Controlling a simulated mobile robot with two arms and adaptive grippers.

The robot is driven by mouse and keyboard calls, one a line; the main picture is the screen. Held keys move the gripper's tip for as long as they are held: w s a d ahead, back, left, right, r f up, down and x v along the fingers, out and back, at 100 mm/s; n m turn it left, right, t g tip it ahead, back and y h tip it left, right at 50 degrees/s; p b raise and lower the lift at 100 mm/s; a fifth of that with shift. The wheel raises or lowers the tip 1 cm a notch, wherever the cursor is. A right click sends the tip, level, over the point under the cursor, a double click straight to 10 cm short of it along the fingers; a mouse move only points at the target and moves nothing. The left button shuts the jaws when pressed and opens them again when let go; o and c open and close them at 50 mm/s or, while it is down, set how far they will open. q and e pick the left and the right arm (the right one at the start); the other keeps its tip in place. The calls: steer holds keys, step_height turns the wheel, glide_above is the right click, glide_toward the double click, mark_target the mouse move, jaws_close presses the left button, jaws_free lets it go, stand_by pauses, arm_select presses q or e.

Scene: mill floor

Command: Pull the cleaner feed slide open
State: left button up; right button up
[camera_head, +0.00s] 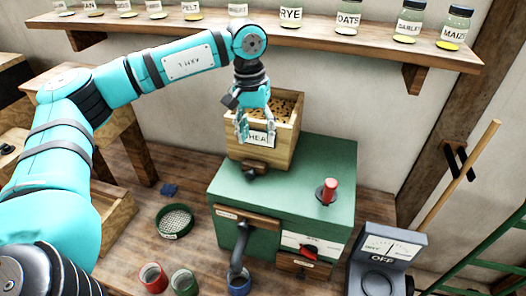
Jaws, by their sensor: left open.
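The green cleaner (285,185) stands on the wooden bench against the wall. A wooden hopper box (278,150) filled with grain sits on its top, with a partly hidden label. At the foot of the hopper's front is a small dark brown piece with a knob (255,169), which looks like the feed slide; how far in it sits is hard to tell. My left gripper (256,141) hangs open in front of the hopper label, fingers pointing down, above the slide. It holds nothing. My right gripper is not in view.
A red-handled knob (328,191) rises from the cleaner's top. A round sieve (174,221) and small red and green cups stand at the front left. A grey meter box (386,250) reading OFF is at the right. A shelf of labelled jars (290,14) runs above my arm.

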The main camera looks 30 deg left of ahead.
arm_select(q)
steer(key=a+r, duration=0.2)
steer(key=y+b, duration=0.1)
steer(key=b, duration=0.8)
glide_toward(250, 172)
step_height(250, 172, down, 9)
steer(key=shift+w+r, duration=0.15)
steer(key=shift+f, duration=0.7)
jaws_close()
